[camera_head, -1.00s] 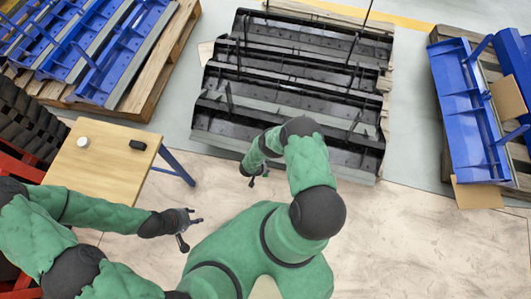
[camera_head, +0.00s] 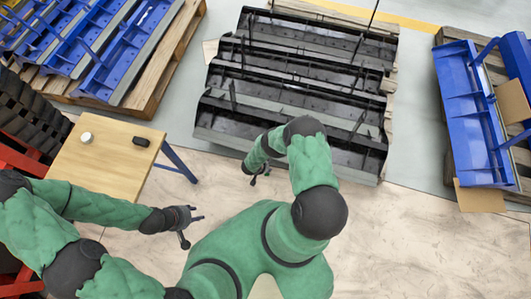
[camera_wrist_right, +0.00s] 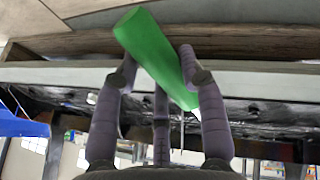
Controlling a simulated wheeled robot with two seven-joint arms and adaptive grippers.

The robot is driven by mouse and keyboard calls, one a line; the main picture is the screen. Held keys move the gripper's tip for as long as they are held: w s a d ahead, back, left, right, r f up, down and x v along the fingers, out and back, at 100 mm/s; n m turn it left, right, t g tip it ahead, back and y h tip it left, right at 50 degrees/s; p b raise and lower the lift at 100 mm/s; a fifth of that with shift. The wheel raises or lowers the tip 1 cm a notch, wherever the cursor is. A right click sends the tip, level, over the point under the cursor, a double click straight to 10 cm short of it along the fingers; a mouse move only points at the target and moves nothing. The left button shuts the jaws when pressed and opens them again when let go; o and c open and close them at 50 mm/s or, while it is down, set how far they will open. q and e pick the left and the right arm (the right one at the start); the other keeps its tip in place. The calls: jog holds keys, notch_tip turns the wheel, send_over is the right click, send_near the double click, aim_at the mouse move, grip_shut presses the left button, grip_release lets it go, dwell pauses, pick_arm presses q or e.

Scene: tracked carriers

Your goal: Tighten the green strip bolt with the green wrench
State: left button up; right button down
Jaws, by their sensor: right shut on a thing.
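My right gripper (camera_head: 257,174) is at the near edge of the stack of black carriers (camera_head: 300,85) in the head view. In the right wrist view its fingers (camera_wrist_right: 157,75) are closed around a green bar, the green wrench (camera_wrist_right: 150,45), which slants from upper left to lower right. The wrench's working end cannot be made out. I cannot pick out the green strip bolt in either view. My left gripper (camera_head: 190,222) is open and empty, low in front of the wooden table, well left of the carriers.
A wooden table (camera_head: 105,165) with a white round item (camera_head: 87,136) and a black item (camera_head: 141,141) stands at the left. Blue parts on pallets lie at upper left (camera_head: 120,45) and right (camera_head: 470,115). Pale floor (camera_head: 420,240) is clear at lower right.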

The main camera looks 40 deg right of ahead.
jog(key=shift+r, duration=0.15)
jog(key=shift+d+p+v, duration=0.15)
jog(key=shift+p+v, duration=0.6)
jog(key=shift+v, duration=0.1)
jog(key=shift+d+p+v, duration=0.15)
jog(key=shift+p+v, duration=0.6)
jog(key=shift+v, duration=0.05)
jog(key=shift+s+r, duration=0.15)
jog(key=shift+s, duration=0.05)
jog(key=shift+d+p+v, duration=0.2)
jog(key=shift+p+v, duration=0.65)
jog(key=shift+v, duration=0.1)
jog(key=shift+d+p+v, duration=0.2)
jog(key=shift+p+v, duration=0.65)
jog(key=shift+v, duration=0.15)
jog(key=shift+s+r, duration=0.15)
jog(key=shift+s, duration=0.05)
